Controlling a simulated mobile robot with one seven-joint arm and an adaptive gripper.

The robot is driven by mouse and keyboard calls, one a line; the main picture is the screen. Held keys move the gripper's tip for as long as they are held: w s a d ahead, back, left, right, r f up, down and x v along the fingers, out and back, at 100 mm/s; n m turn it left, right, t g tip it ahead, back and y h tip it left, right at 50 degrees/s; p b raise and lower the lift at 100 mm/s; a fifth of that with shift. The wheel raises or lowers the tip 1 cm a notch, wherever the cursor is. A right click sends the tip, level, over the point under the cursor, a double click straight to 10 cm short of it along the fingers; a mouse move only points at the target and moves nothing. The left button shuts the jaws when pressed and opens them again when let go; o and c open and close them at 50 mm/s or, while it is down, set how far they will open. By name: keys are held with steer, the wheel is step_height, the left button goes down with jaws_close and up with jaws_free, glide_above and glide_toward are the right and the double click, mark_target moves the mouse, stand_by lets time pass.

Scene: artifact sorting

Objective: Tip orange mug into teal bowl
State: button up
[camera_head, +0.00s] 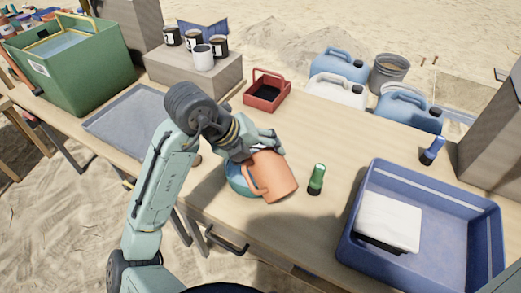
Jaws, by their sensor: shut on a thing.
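The orange mug (273,177) is tilted, with its handle toward the lower left. My gripper (262,147) is shut on the mug near its upper end. The teal bowl (237,181) sits on the table just left of the mug and partly behind it. I cannot tell whether the mug touches the bowl, or what is in the mug.
A blue tray (349,235) with a white item (388,221) is at right. A red caddy (267,98) is behind. A grey tray (110,122) lies left. The table's front edge is close below the mug.

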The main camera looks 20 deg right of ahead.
steer(key=shift+w+f, duration=0.1)
steer(key=shift+f, duration=0.1)
steer(key=shift+f+b, duration=0.1)
steer(key=shift+b, duration=0.7)
step_height(320, 180, up, 2)
steer(key=m+t+b, duration=0.1)
steer(key=t+b, duration=0.2)
steer(key=b, duration=0.1)
steer(key=m+t+b, duration=0.1)
steer(key=t+b, duration=0.2)
steer(key=shift+b, duration=0.35)
step_height(320, 180, up, 2)
steer(key=m+t+b, duration=0.1)
steer(key=t+b, duration=0.2)
steer(key=b, duration=0.6)
steer(key=shift+m+t+b, duration=0.4)
steer(key=shift+r+t+b, duration=0.4)
steer(key=shift+r, duration=0.25)
